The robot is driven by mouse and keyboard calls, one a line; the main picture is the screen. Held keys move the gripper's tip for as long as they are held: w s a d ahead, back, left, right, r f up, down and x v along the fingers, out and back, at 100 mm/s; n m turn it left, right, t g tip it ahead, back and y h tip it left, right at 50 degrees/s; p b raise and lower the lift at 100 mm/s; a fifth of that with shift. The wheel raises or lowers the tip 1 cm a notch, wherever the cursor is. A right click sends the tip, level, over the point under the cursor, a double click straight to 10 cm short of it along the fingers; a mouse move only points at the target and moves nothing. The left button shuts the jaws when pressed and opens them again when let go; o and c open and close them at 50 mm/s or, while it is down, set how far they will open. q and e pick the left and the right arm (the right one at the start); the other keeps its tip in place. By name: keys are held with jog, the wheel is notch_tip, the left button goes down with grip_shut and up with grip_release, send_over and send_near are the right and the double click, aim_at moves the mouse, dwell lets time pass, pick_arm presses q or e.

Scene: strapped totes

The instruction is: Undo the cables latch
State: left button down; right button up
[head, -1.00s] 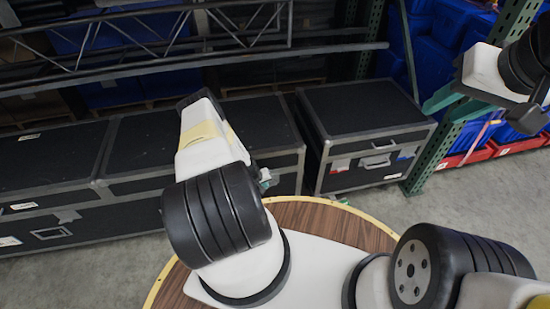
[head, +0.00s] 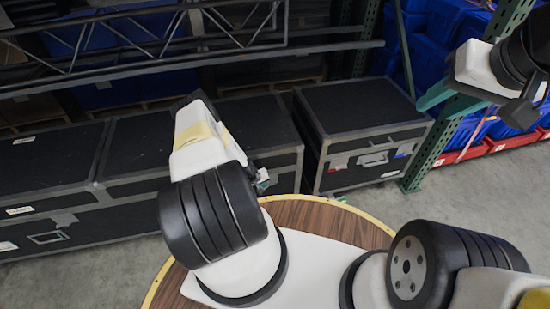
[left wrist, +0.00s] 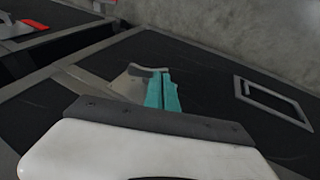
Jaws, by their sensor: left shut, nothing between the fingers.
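My left gripper (left wrist: 163,88) shows its teal fingers together, with nothing between them. They are just above or against the dark face of a black case, beside a pale metal latch-like plate (left wrist: 128,82); contact cannot be told. In the head view my left arm hides most of this spot; only a bit of the gripper shows (head: 262,177). No label reading "cables" is legible, so I cannot tell which latch is the named one. My right gripper (head: 441,95) hangs at the upper right, away from the cases; one teal finger shows clearly.
A black case (head: 365,110) with metal edges stands right of the long row of black cases (head: 45,160). A recessed handle (left wrist: 272,101) lies right of my left fingers. Blue bins (head: 440,40) and green rack posts (head: 440,150) stand at the right. A round wooden top (head: 330,217) is below.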

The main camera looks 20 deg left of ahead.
pick_arm(q)
jog(key=shift+s+a+f, duration=0.15)
jog(key=shift+f, duration=0.2)
dwell(1.0)
jog(key=shift+f, duration=0.1)
jog(key=shift+s+a+f, duration=0.1)
jog(key=shift+a+f, duration=0.15)
jog(key=shift+f, duration=0.6)
dwell(1.2)
